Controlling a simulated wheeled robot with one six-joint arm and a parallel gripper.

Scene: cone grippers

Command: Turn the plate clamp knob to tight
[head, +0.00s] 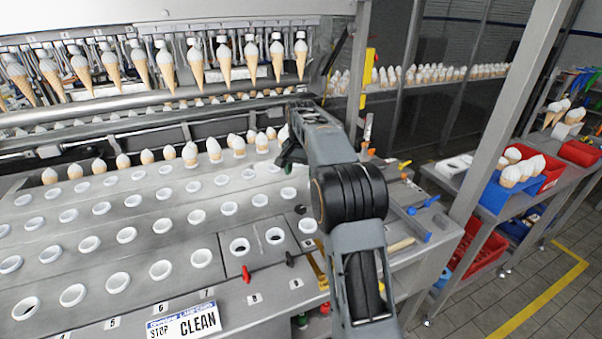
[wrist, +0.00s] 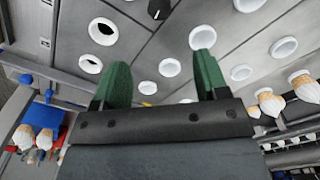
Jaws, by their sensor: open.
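Several small knobs sit on the grey plate. A red knob (head: 246,273) and a black knob (head: 290,259) stand near its front edge, and a dark round knob (head: 300,209) sits farther back. I cannot tell which one is the plate clamp knob, nor read its setting. My gripper (wrist: 163,75) is open and empty, its two green fingers spread above the plate. In the head view my gripper (head: 288,155) is partly hidden by my arm, near the plate's back right. A black knob (wrist: 158,8) shows beyond the fingertips at the top of the wrist view, apart from them.
White-ringed holes cover the plate (head: 150,205). A row of cones (head: 190,154) stands behind, with hanging cones (head: 225,62) above. A STOP CLEAN sign (head: 184,327) is at the front. Loose tools (head: 410,225) lie to the right. Red (head: 530,160) and blue bins stand on a right shelf.

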